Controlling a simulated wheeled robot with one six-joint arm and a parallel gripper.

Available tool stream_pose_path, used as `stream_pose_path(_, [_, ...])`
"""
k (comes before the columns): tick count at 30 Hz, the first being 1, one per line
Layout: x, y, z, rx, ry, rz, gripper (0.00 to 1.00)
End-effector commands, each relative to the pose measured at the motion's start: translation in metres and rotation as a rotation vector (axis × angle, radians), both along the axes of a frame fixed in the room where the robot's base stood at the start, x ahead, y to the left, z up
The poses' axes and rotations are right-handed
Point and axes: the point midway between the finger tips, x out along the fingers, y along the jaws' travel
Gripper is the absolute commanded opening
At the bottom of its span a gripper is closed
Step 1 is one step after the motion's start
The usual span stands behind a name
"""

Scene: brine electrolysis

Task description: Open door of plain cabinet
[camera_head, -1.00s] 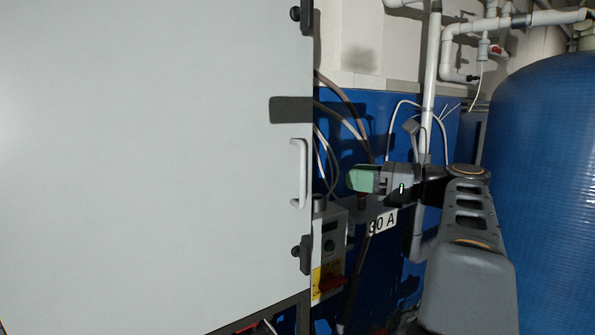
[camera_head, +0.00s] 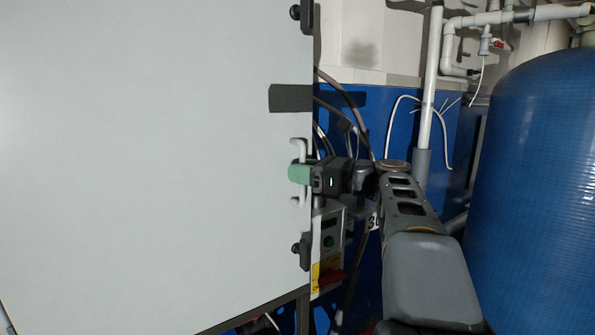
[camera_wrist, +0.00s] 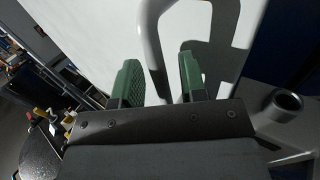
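The plain cabinet's large light grey door (camera_head: 150,150) fills the left of the head view and appears shut. Its pale vertical handle (camera_head: 297,146) is near the right edge. My gripper (camera_head: 300,173) is at the handle's middle, hiding that part. In the wrist view, the green fingers (camera_wrist: 159,82) are open, with one bar of the handle (camera_wrist: 152,42) passing between them. Gaps show beside the bar, so the fingers do not look closed on it. The door's surface (camera_wrist: 75,35) lies behind.
Black fittings (camera_head: 303,252) sit on the door's right edge above and below the handle. A grey control box (camera_head: 329,240) and cables are just right of the cabinet. A blue tank (camera_head: 535,190) and a white pipe (camera_head: 430,85) stand farther right.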

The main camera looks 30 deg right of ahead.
Motion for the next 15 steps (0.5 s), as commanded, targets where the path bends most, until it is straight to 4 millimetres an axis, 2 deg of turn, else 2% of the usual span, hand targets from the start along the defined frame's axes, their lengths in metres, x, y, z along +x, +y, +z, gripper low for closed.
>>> stream_pose_path(4, [0.0001, -0.0001, -0.0002, 0.000, 0.000, 0.000, 0.39])
stream_pose_path(15, [0.0000, 0.0000, -0.0001, 0.000, 0.000, 0.001, 0.03])
